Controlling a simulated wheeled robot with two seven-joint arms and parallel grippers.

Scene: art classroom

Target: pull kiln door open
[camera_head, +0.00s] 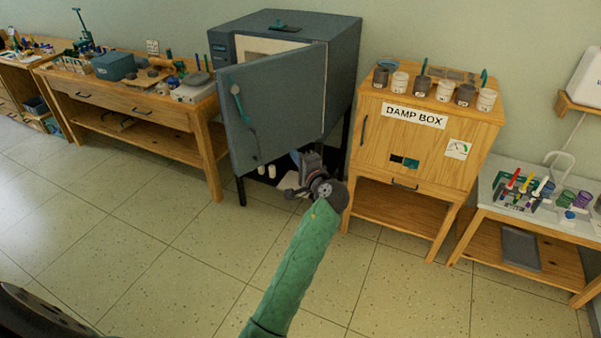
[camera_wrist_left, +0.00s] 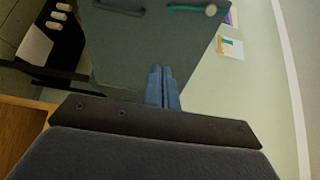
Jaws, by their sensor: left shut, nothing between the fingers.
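The kiln (camera_head: 343,65) is a dark blue-grey box on dark legs. Its door (camera_head: 285,100) stands partly open, its left edge swung out, with the cream interior showing above it. The outer face carries a dark handle (camera_head: 252,136) and a teal lever (camera_head: 238,98). My left gripper (camera_head: 306,158) is below the door's lower right part, clear of the handle. In the left wrist view its blue-grey fingers (camera_wrist_left: 163,88) are together and empty, in front of the door panel (camera_wrist_left: 150,45). The handle (camera_wrist_left: 120,8) and lever (camera_wrist_left: 190,8) show at that view's top. My right gripper is not visible.
The wooden damp box cabinet (camera_head: 430,150) stands close right of the kiln with pots on top. A wooden workbench (camera_head: 130,108) with tools is at the left. The tiled floor (camera_head: 150,240) in front is clear.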

